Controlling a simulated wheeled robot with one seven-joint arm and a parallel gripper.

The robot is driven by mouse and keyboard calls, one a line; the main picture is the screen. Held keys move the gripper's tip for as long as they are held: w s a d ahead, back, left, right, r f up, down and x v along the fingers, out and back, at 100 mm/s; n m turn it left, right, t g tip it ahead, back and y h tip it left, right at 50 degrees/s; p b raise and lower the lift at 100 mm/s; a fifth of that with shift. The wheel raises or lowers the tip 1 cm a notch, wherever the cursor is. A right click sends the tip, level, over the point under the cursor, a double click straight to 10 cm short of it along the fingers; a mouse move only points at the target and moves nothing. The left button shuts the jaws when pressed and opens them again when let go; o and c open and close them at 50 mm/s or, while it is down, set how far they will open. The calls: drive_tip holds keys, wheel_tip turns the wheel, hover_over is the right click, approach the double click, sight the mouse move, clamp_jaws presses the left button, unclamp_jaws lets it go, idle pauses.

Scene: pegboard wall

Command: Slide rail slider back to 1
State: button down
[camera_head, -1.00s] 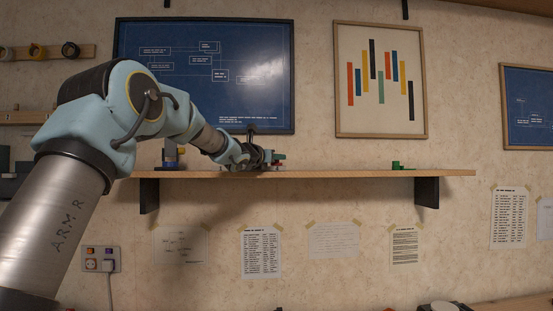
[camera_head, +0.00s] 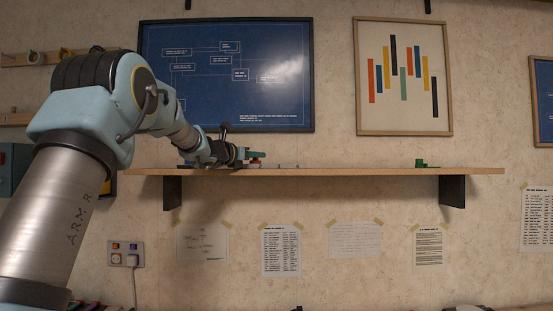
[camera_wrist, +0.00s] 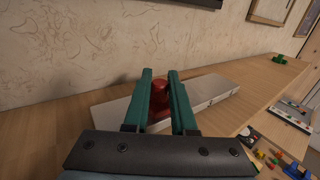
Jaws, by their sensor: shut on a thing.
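In the wrist view, the two green fingers of my gripper (camera_wrist: 160,98) are closed around a red knob (camera_wrist: 160,88), the slider of the rail. The slider stands on a long pale grey rail plate (camera_wrist: 208,90) that lies on the wooden shelf (camera_wrist: 45,125). In the head view, my gripper (camera_head: 252,155) is at shelf height over the left half of the shelf (camera_head: 350,171). The knob is mostly hidden there by my fingers. Position marks on the rail cannot be read in either view.
A small green object (camera_head: 421,163) stands on the shelf's right part; it also shows in the wrist view (camera_wrist: 279,59). The shelf between is clear. A blue framed poster (camera_head: 225,75) and a bar-chart picture (camera_head: 402,75) hang on the wall above.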

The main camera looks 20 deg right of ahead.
drive_tip(key=shift+w+a, duration=0.35)
drive_tip(key=shift+a, duration=0.35)
drive_tip(key=shift+w+a, duration=0.35)
drive_tip(key=shift+a, duration=0.35)
drive_tip(key=shift+w+a, duration=0.35)
drive_tip(key=shift+a, duration=0.35)
drive_tip(key=c, duration=0.7)
unclamp_jaws()
drive_tip(key=shift+a, duration=0.1)
drive_tip(key=shift+c, duration=0.2)
drive_tip(key=shift+b, duration=0.3)
drive_tip(key=b+v, duration=0.4)
drive_tip(key=v, duration=0.6)
drive_tip(key=shift+s+a+b, duration=0.3)
drive_tip(key=shift+b, duration=0.1)
drive_tip(key=shift+f, duration=0.1)
